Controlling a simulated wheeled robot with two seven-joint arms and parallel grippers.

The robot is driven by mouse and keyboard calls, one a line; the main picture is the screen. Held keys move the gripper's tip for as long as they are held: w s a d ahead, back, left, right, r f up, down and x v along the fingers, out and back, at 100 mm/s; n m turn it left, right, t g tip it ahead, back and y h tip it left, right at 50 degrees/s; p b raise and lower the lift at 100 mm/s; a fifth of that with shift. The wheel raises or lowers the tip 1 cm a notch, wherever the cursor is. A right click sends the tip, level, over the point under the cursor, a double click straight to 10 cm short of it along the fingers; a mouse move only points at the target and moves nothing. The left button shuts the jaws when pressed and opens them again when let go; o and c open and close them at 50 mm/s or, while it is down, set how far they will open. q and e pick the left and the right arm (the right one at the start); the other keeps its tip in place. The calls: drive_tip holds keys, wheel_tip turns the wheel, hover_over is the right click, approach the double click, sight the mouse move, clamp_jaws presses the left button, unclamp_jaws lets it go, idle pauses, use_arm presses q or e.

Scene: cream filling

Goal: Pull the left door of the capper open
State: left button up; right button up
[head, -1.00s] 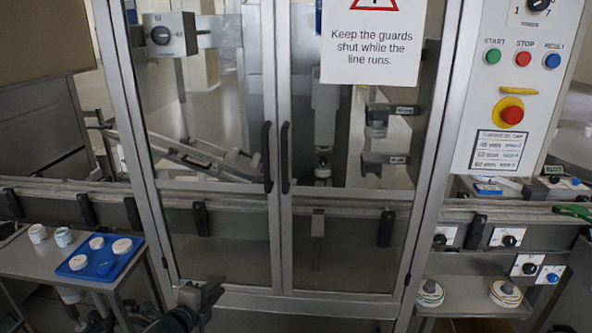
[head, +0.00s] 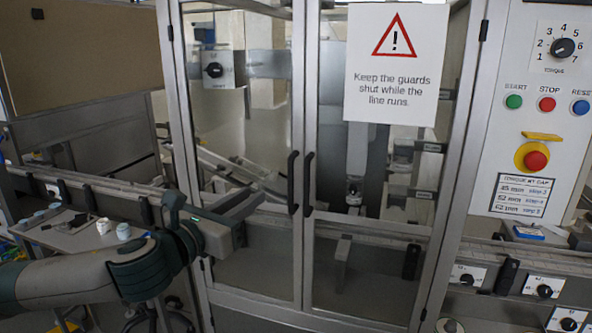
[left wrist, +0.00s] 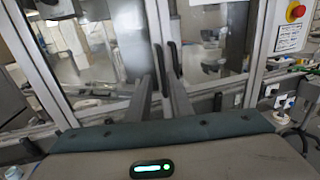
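The capper's left door (head: 297,95) is a metal-framed clear panel and looks shut. Its black upright handle (head: 292,182) sits on the inner edge, beside the right door's handle (head: 308,184). The right door (head: 311,110) looks shut too. My left gripper (head: 259,199) is in front of the left door, left of its handle, with its fingers pointing toward the handle. In the left wrist view, the fingers (left wrist: 161,80) are apart with nothing held. The left door's handle (left wrist: 160,62) shows just beyond the fingertips. My right gripper is not in view.
A rail (head: 85,182) runs along the machine front at the left. A small table (head: 60,238) with cups stands below it. A control panel (head: 532,80) with buttons and a torque dial is at the right. A warning sign (head: 397,65) hangs on the right door.

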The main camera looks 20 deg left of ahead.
sight(289, 171)
use_arm(q)
drive_tip(key=shift+w, duration=0.15)
drive_tip(key=p+x, duration=0.5)
drive_tip(key=x, duration=1.2)
drive_tip(key=shift+w+d, duration=0.1)
drive_tip(key=shift+d, duration=0.05)
drive_tip(key=shift+c, duration=0.7)
clamp_jaws()
